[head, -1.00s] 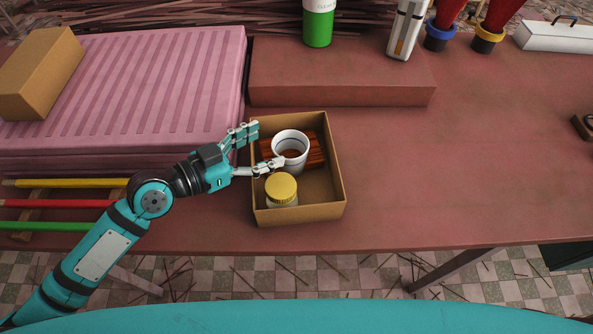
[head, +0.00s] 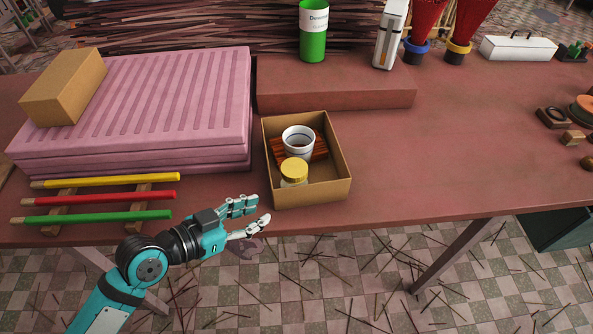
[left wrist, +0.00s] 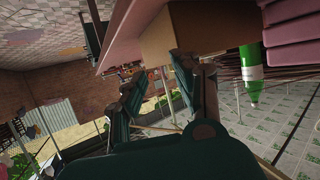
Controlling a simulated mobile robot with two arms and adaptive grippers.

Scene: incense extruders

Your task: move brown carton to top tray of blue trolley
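Two brown cardboard boxes show in the head view. An open carton (head: 335,193) stands near the table's front edge, holding a white cup (head: 298,143), a yellow-lidded jar (head: 293,172) and a reddish-brown wooden piece. A closed brown box (head: 62,88) lies on the pink stack at left. My left gripper (head: 262,208) is empty and open, its fingers apart, in front of the open carton's lower left corner. A brown box side (left wrist: 172,38) shows beyond the fingers in the left wrist view. No blue trolley is recognisable. My right gripper is out of view.
The pink ridged stack (head: 150,105) and coloured sticks (head: 105,181) fill the table's left. A reddish slab (head: 335,88) lies behind the open carton. A green bottle (head: 313,40) stands behind it. The table (head: 440,150) right of the carton is clear.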

